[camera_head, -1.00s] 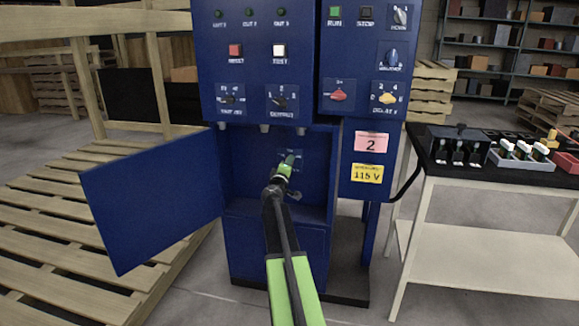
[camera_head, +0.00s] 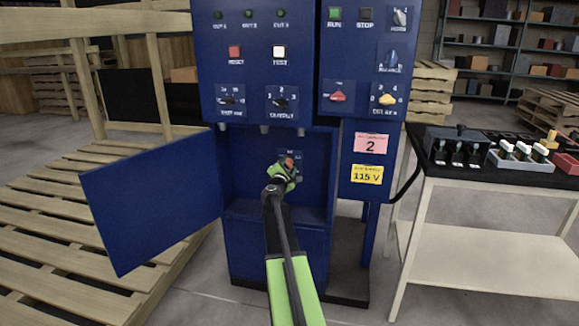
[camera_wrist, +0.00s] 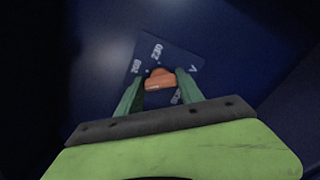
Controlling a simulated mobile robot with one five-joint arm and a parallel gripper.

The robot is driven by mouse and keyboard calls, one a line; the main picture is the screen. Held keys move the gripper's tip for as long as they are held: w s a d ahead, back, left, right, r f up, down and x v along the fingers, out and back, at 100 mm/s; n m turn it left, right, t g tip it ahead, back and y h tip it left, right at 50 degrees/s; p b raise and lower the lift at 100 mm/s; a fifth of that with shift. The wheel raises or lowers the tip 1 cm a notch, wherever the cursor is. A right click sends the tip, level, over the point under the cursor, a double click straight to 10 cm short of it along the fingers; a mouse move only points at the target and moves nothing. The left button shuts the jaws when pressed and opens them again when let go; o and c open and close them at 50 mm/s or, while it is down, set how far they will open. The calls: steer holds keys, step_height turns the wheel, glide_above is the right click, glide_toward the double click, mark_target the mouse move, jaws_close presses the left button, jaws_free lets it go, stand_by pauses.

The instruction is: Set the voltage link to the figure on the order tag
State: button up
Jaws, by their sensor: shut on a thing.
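The voltage link is an orange-red piece (camera_wrist: 158,79) on a small dark label plate (camera_wrist: 178,62) in the wrist view. In the head view my gripper (camera_head: 288,170) reaches into the open lower bay of the blue cabinet. The orange link (camera_head: 289,161) shows just past the fingers, which hide part of the plate. The yellow order tag (camera_head: 367,174) reads 115 V.
The bay's blue door (camera_head: 150,200) stands open to the left. Dials and buttons fill the cabinet front (camera_head: 262,70) above the bay. A pink tag (camera_head: 370,144) reads 2. A bench (camera_head: 480,195) with small parts stands at right; pallets lie at left.

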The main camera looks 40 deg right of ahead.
steer(key=shift+w+a+n, duration=0.15)
steer(key=shift+n, duration=1)
steer(key=shift+w+a+n, duration=0.1)
steer(key=shift+w+n, duration=0.05)
steer(key=shift+n, duration=1)
steer(key=o, duration=1.2)
steer(key=shift+o, duration=0.9)
steer(key=shift+s+d, duration=0.1)
steer(key=shift+s+a, duration=0.2)
steer(key=v, duration=1.7)
steer(key=shift+w, duration=0.15)
